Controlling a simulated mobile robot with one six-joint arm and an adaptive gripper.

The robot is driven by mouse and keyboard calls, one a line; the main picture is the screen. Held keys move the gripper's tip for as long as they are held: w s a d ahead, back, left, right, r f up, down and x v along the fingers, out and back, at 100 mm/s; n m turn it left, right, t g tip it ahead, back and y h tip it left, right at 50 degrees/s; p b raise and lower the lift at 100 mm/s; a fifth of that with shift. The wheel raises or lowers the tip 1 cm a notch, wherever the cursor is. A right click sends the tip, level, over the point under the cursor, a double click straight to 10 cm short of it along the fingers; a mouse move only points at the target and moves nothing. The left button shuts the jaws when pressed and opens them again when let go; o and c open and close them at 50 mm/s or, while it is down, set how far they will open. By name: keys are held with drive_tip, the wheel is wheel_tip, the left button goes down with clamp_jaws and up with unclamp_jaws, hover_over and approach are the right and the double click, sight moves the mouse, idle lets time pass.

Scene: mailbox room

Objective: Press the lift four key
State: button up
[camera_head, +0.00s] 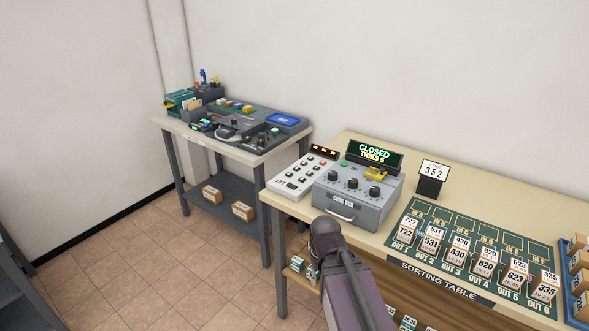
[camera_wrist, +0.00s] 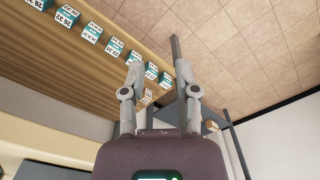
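The keypad (camera_head: 302,175) is a white sloped panel on the wooden table, marked LIFT at its lower left corner. It carries several dark keys in rows; their labels are too small to read, so I cannot tell which is four. In the wrist view, my gripper (camera_wrist: 158,78) is open, its two grey fingers apart with nothing between them. It hangs near the table's front edge and the shelf below. In the head view my arm rises in front of the table, below and right of the keypad, and the fingers do not show clearly. The keypad is not in the wrist view.
A grey code box (camera_head: 353,190) with dials, a handle and a CLOSED display stands right of the keypad. A sorting mat (camera_head: 480,243) with numbered cards lies farther right. Several small boxes (camera_wrist: 92,33) sit on the shelf below. Tiled floor (camera_head: 150,270) is open at the left.

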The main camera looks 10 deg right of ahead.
clamp_jaws()
drive_tip(key=shift+d, duration=0.1)
idle(1.2)
